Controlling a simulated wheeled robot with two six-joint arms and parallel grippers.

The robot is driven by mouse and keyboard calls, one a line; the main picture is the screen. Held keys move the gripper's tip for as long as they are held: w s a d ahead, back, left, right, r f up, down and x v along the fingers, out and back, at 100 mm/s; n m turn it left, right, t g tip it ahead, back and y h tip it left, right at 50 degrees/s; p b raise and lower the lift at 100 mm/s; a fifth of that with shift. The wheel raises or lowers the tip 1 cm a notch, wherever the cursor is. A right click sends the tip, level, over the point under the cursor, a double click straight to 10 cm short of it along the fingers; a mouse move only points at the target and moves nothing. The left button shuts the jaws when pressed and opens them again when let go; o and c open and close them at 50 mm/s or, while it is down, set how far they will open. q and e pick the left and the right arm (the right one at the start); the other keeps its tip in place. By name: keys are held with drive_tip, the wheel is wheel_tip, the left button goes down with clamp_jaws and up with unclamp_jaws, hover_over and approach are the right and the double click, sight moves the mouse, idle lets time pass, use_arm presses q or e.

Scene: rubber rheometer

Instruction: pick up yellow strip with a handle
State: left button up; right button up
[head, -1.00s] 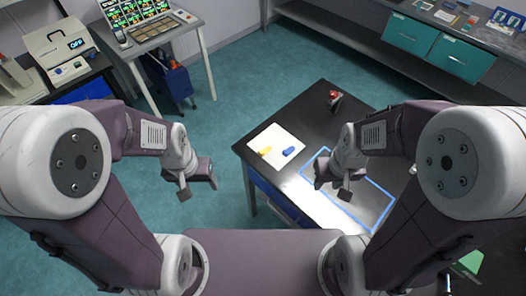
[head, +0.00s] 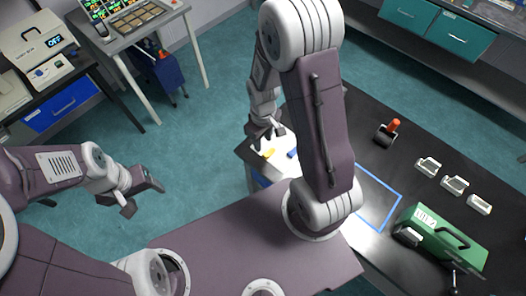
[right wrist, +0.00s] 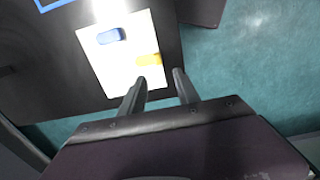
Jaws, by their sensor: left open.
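The yellow strip (head: 268,153) lies on a white board (head: 284,168) at the near left corner of the black table. It also shows in the right wrist view (right wrist: 149,59), at the board's right edge. My right gripper (head: 266,133) is above and beside the strip, with its fingers (right wrist: 160,88) apart and nothing between them. The fingertips look a little short of the strip. My left gripper (head: 143,197) is open and empty over the floor at left. Any handle on the strip is too small to make out.
A blue piece (right wrist: 111,36) lies on the same board near the strip. A blue-outlined area (head: 385,186), a green case (head: 446,240), several small white pieces (head: 454,185) and a red-topped item (head: 388,132) are on the black table (head: 400,152). Open floor lies left of the table.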

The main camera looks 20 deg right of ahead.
sight(264, 154)
drive_tip(key=f, duration=0.3)
drive_tip(key=shift+w+f, duration=0.25)
drive_tip(key=shift+w+a+f, duration=0.1)
drive_tip(key=shift+f, duration=0.05)
drive_tip(key=f, duration=0.1)
drive_tip(key=s+f, duration=0.1)
drive_tip(key=f, duration=0.2)
drive_tip(key=shift+s+d+f+p, duration=0.15)
drive_tip(key=shift+d+f+p, duration=0.15)
drive_tip(key=shift+p, duration=0.1)
drive_tip(key=shift+w+f, duration=0.2)
drive_tip(key=shift+w, duration=0.05)
drive_tip(key=shift+s, duration=0.1)
clamp_jaws()
